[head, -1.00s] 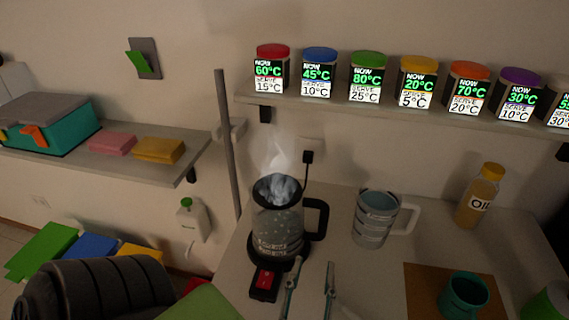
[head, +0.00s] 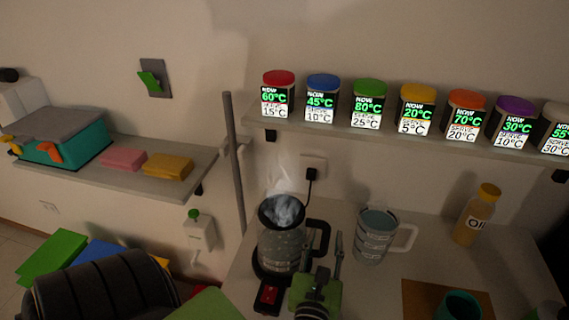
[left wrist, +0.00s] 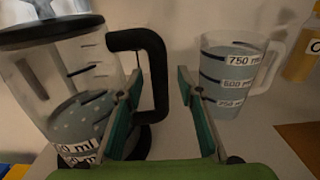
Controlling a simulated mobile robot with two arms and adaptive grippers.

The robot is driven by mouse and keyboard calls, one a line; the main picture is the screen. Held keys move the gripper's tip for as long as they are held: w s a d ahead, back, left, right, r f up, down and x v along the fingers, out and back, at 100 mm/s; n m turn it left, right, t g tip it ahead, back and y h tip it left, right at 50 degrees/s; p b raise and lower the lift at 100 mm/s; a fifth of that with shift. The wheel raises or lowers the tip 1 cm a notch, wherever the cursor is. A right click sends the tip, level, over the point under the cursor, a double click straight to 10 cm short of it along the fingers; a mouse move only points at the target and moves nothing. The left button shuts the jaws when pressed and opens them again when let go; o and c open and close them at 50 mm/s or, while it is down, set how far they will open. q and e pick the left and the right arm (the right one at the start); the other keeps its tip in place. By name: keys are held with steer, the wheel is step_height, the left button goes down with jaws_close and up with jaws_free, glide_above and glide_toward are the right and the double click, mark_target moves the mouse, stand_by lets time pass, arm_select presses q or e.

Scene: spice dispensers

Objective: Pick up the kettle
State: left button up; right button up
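The kettle (head: 283,240) is dark and see-through, with water inside and steam rising from its top. It stands on a black base with a red switch (head: 268,296). Its black handle (head: 319,238) points right. My left gripper (head: 329,258) is just in front of the handle and open. In the left wrist view the kettle (left wrist: 60,90) is at the left, and the handle (left wrist: 155,75) stands ahead of the gap between the fingers (left wrist: 163,95), nearer the left finger. Whether a finger touches it I cannot tell. My right gripper is not in view.
A clear measuring jug (head: 374,240) with water stands right of the kettle, close to my left gripper. An oil bottle (head: 476,216) and a teal cup (head: 458,305) on a brown board are farther right. Spice jars line the shelf (head: 405,139) above.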

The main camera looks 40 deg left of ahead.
arm_select(q)
steer(key=shift+s, duration=0.1)
jaws_close()
steer(key=shift+r, duration=0.2)
steer(key=shift+r, duration=0.2)
